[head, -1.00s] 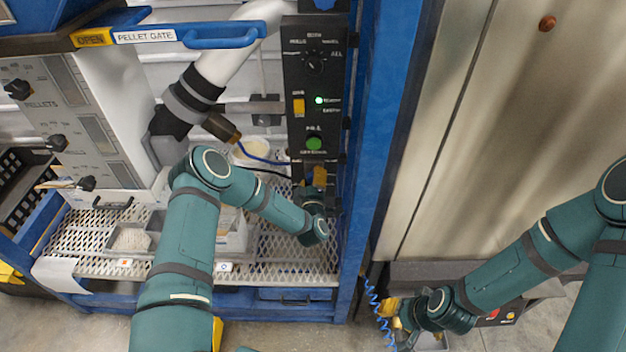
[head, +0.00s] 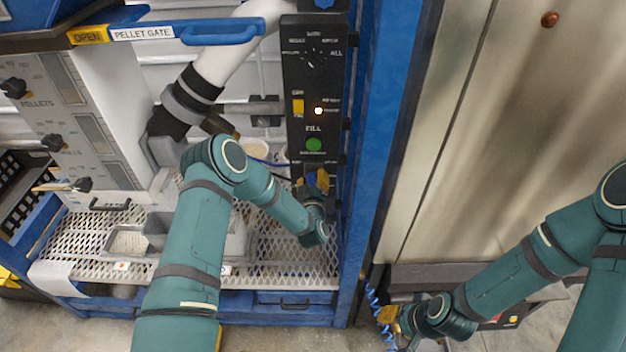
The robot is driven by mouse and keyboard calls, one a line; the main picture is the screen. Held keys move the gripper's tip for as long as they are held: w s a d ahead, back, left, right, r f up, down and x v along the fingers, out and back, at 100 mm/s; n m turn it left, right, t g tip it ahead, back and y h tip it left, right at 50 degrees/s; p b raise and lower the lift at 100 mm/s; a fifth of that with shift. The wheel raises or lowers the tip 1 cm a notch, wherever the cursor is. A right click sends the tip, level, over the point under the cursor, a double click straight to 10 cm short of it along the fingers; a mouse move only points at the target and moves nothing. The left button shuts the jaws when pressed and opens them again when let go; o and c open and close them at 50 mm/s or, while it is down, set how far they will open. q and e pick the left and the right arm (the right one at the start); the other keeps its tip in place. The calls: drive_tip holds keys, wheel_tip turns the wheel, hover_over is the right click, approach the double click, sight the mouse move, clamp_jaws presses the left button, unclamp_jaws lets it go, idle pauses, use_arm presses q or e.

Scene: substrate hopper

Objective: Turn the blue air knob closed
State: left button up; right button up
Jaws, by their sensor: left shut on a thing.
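The blue air knob (head: 310,181) shows as a small blue patch at the bottom of the black control panel (head: 296,73). My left gripper (head: 316,182), with yellow fingers, is at the panel's lower end and shut on the knob. The wrist and fingers hide much of the knob, so its pointer angle cannot be read. My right gripper (head: 388,314) is low at the right, beside a blue coiled cord. Its fingers are too small and partly hidden to tell whether they are open.
A perforated shelf (head: 283,262) with trays lies below.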

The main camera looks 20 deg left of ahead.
use_arm(q)
drive_tip(key=shift+r, duration=0.1)
drive_tip(key=o, duration=1.2)
drive_tip(key=v, duration=1.2)
